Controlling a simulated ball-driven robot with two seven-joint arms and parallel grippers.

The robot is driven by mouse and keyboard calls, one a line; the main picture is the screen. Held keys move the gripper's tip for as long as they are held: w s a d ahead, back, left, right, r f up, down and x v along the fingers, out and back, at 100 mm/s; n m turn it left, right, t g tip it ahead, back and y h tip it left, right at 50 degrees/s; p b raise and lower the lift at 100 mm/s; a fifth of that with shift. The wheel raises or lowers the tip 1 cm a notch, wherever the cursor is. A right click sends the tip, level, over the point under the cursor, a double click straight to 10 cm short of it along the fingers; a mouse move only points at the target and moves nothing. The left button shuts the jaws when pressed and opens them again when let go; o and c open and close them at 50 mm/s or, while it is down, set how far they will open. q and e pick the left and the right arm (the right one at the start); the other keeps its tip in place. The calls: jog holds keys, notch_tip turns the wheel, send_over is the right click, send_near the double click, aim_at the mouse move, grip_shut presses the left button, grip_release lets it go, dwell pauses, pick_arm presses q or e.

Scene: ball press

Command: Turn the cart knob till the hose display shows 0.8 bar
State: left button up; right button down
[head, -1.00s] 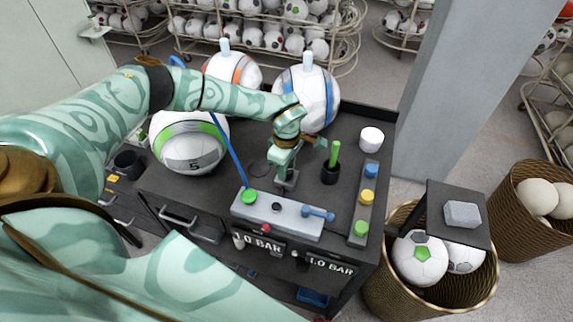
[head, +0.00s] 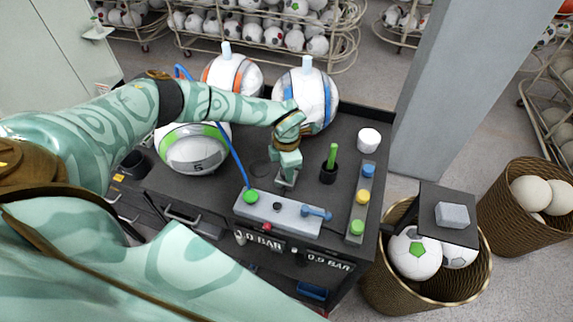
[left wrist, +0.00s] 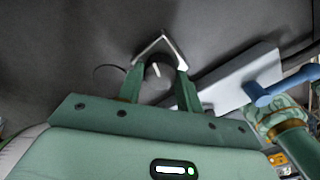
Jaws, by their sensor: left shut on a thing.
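The cart (head: 222,190) has a dark top. My left gripper (head: 285,182) points down at it and is shut on the dark cart knob, largely hidden in the head view. In the left wrist view, the fingers (left wrist: 160,85) sit around the knob (left wrist: 158,73), whose white pointer mark shows between them. Two displays are on the cart's front. The left display (head: 258,240) seems to read 0.9 BAR, though its last digit is blurred. The right display (head: 328,261) seems to read 0.9 BAR, also blurred. My right gripper is not in view.
A grey panel (head: 285,214) with a blue lever (head: 315,212) lies near the gripper. A blue hose (head: 233,158) runs up from its green fitting (head: 250,196). A black cup (head: 329,172) with a green stick, a white cup (head: 369,140) and several balls stand around.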

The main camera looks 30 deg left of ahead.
pick_arm(q)
jog(key=shift+w+n, duration=0.1)
jog(key=shift+n, duration=0.5)
jog(key=shift+r, duration=0.1)
jog(key=o, duration=1)
notch_tip(320, 180, up, 16)
jog(key=shift+r+b, duration=0.1)
jog(key=shift+b, duration=0.3)
